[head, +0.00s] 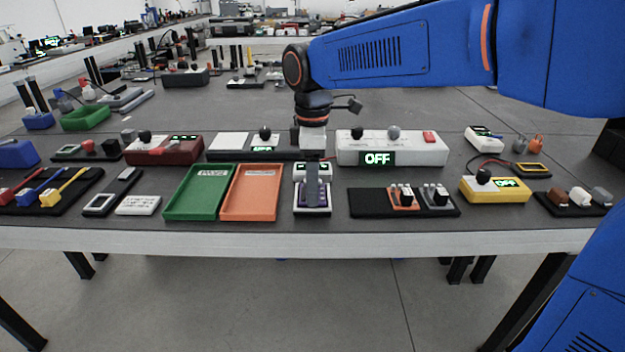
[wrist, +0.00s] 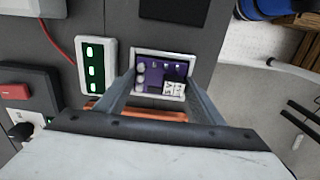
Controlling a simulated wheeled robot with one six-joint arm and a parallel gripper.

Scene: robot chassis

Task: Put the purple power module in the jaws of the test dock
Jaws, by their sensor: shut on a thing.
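The purple power module (wrist: 178,71) shows in the wrist view with a row of pale round parts and small white labels. It sits inside a white-rimmed frame (wrist: 137,53), beside a white panel (wrist: 96,66) with several green lights. I take the frame and panel to be the test dock. My gripper (wrist: 160,77) is shut on the module, one finger at each side. In the head view, my gripper (head: 312,186) points straight down over the dock (head: 326,176). My fingers hide most of the module there; whether it rests on the floor of the frame cannot be seen.
An orange tray (head: 250,216) and a green tray (head: 198,216) lie just left of the dock. A black tray (head: 372,207) with orange and grey units is to the right. A white box marked OFF (head: 400,158) stands behind right. The table's front edge is close.

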